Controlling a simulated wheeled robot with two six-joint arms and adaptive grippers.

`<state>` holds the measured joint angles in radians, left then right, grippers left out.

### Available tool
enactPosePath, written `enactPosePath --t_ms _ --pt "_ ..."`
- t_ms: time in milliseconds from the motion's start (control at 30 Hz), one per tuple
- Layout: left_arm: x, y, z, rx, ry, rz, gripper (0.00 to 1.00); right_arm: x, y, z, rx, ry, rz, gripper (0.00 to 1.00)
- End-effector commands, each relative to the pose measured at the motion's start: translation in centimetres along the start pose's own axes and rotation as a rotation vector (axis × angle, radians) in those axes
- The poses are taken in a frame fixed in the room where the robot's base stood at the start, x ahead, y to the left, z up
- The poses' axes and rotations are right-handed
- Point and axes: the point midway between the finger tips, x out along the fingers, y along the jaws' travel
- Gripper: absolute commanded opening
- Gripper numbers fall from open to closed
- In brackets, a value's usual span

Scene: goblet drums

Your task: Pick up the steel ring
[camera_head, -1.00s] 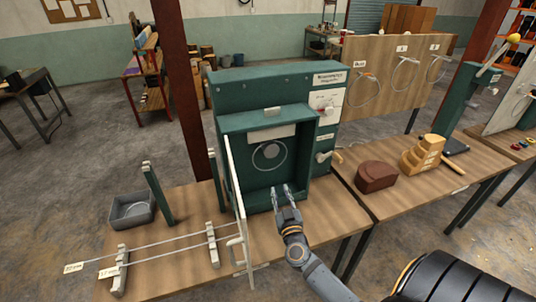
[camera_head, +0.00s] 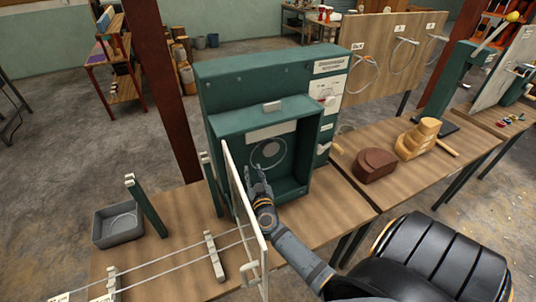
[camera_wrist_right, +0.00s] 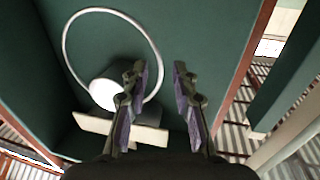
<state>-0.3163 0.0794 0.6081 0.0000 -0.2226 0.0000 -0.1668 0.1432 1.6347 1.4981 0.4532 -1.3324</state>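A thin pale steel ring (camera_head: 286,150) is inside the open green cabinet (camera_head: 270,83), against its back wall. In the right wrist view the ring (camera_wrist_right: 65,45) encircles a dark cylinder with a white face (camera_wrist_right: 106,94); whether they touch is unclear. My right gripper (camera_head: 257,170) is at the cabinet's mouth, near the open door, to the lower left of the ring. My left gripper is not in view.
The open door (camera_head: 243,205) stands close to my right gripper's left. A brown block (camera_head: 375,165) and a wooden stepped piece (camera_head: 418,138) are on the right table.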

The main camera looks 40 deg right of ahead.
Motion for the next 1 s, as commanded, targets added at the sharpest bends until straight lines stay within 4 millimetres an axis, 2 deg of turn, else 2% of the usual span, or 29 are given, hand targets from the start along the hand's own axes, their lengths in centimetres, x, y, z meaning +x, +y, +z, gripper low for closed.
enactPosePath --t_ms 100,200,267,400,500,633,833,1000 --pt "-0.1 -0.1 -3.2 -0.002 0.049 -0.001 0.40 0.6 0.0 -0.2 0.000 0.002 0.000 0.28" --pt "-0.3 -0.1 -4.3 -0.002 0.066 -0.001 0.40 2.3 0.0 -0.4 -0.002 0.003 0.000 0.28" --pt "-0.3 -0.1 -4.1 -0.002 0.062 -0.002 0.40 3.4 0.0 -0.5 -0.001 0.002 0.000 0.28" --pt "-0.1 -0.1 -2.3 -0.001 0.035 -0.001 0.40 5.0 0.0 -0.3 -0.001 -0.001 0.000 0.28" --pt "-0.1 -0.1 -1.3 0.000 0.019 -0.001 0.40 5.2 0.0 -0.3 -0.001 -0.002 0.000 0.28" --pt "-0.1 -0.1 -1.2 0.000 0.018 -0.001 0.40 5.2 0.0 -0.3 -0.001 -0.002 0.000 0.28" --pt "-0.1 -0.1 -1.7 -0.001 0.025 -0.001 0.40 5.2 0.0 -0.3 0.000 -0.002 0.000 0.02" --pt "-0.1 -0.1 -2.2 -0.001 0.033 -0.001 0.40 5.1 0.0 -0.3 0.000 -0.003 0.000 0.00"
